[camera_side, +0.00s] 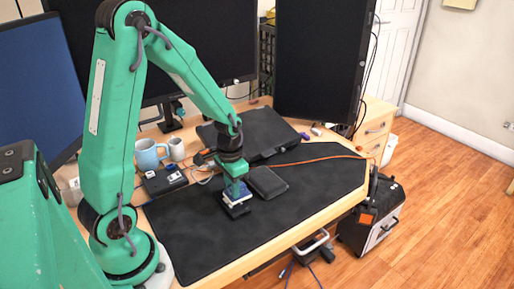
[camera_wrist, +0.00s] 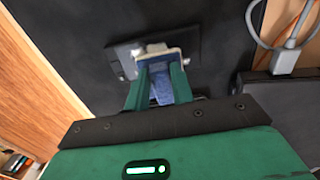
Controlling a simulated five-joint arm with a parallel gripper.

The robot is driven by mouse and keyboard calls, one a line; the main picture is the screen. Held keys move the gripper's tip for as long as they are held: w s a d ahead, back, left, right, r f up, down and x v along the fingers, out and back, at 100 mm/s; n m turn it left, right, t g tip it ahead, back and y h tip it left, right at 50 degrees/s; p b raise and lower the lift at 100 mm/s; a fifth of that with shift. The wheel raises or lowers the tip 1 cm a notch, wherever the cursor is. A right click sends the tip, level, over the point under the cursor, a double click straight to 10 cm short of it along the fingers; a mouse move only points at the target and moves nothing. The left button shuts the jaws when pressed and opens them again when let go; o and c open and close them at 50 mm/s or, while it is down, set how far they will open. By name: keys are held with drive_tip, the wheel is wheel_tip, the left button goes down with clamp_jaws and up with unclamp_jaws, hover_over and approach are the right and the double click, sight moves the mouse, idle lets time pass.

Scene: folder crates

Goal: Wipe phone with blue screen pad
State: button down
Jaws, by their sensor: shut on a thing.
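My gripper (camera_side: 236,187) is shut on the blue screen pad (camera_side: 239,198), which has a pale edge. The pad is low over a dark phone (camera_side: 237,212) lying on the black desk mat. In the wrist view, the green fingers of my gripper (camera_wrist: 159,82) hold the blue pad (camera_wrist: 161,86) between them. The dark phone (camera_wrist: 122,54) shows beyond and beside the pad, and its near part is hidden by the pad and fingers. The pad overlaps the phone in both views; I cannot tell whether they touch.
A dark wallet-like item (camera_side: 267,182) lies just right of the phone. A black laptop-like case (camera_side: 250,134) is behind. A black box (camera_side: 164,181), a blue mug (camera_side: 148,155) and cables stand at the left. The front and right of the mat (camera_side: 315,190) are mostly clear.

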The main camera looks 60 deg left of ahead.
drive_tip(key=shift+d, duration=1.45)
drive_tip(key=shift+d, duration=0.1)
drive_tip(key=shift+d, duration=0.35)
drive_tip(key=shift+a, duration=0.15)
drive_tip(key=shift+a, duration=2.15)
drive_tip(key=shift+a, duration=0.1)
drive_tip(key=shift+a, duration=1.4)
